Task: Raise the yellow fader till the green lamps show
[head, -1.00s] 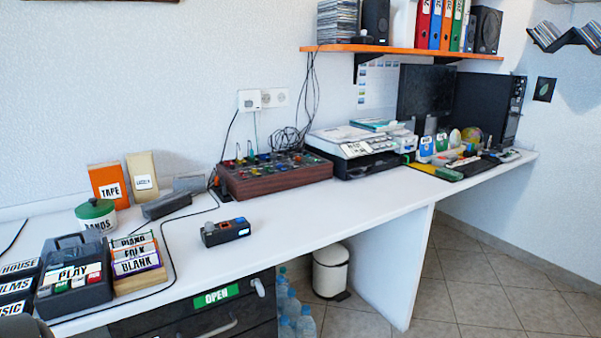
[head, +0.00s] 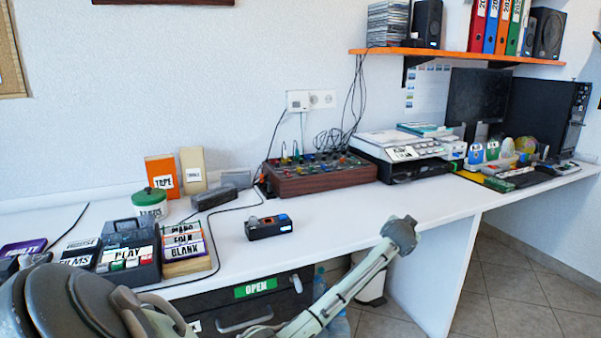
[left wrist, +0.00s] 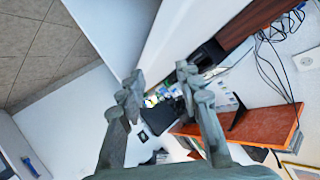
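A mixer-like box (head: 322,180) with reddish-brown sides stands on the desk against the wall. Its top carries many small coloured knobs and plugs. At this size I cannot pick out the yellow fader or any lit green lamps. In the left wrist view, part of a reddish-brown side, likely this box (left wrist: 240,22), shows at the top right. My left gripper (left wrist: 160,72) is open and empty, its two fingers well apart. In the head view a pale arm of mine crosses the bottom, ending in front of the desk, apart from the box. My right gripper is not seen.
A small dark device (head: 268,226) lies on the desk in front of the box. A printer (head: 400,152) stands right of it, under an orange shelf (head: 450,56). Cables (head: 352,105) hang behind. The desk's front middle is clear.

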